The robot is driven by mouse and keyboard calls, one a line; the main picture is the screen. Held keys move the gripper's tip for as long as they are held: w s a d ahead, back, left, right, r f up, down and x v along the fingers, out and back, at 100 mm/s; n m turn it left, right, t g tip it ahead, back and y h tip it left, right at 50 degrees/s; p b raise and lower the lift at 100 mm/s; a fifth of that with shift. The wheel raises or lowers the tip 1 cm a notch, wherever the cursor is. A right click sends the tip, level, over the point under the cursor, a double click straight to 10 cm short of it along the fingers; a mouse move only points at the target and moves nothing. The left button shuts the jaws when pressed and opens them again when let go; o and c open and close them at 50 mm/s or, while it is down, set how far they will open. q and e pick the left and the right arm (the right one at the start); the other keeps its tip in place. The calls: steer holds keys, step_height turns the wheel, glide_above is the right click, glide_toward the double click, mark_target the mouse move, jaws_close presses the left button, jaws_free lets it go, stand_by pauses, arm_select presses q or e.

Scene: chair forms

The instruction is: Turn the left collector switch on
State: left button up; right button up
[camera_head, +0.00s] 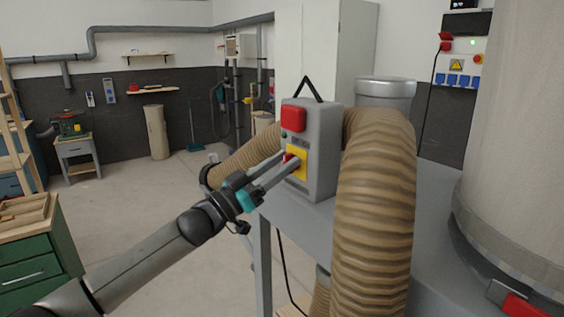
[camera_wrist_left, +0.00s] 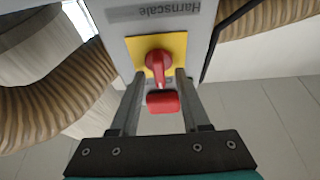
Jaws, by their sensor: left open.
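The collector switch is a grey box (camera_head: 322,150) with a red square button (camera_head: 293,118) near its top and a yellow plate (camera_head: 303,170) below. A red rotary knob (camera_wrist_left: 158,68) sits on the yellow plate, which also shows in the left wrist view (camera_wrist_left: 174,44). My left gripper (camera_head: 292,160) is at the front of the plate. In the left wrist view its two fingers (camera_wrist_left: 158,80) stand apart, one on each side of the knob. I cannot tell whether either finger touches it. In the head view the fingers hide most of the knob.
A thick ribbed tan hose (camera_head: 375,200) bends down close to the right of the box. A grey metal surface (camera_head: 430,225) and a large pale cylinder (camera_head: 520,130) are at the right. A green drawer cabinet (camera_head: 30,255) stands at the left. Open floor lies between.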

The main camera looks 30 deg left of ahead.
arm_select(q)
steer(key=shift+c, duration=0.3)
jaws_close()
steer(key=shift+m, duration=0.3)
steer(key=m+g+h, duration=0.1)
steer(key=m+g, duration=0.1)
steer(key=m, duration=0.5)
steer(key=m+g+h, duration=0.2)
steer(key=m+g, duration=0.1)
steer(key=m, duration=0.4)
steer(key=m+g+h, duration=0.1)
steer(key=m+g, duration=0.2)
steer(key=m, duration=0.5)
steer(key=shift+d+f+b, duration=0.25)
steer(key=shift+b, duration=0.1)
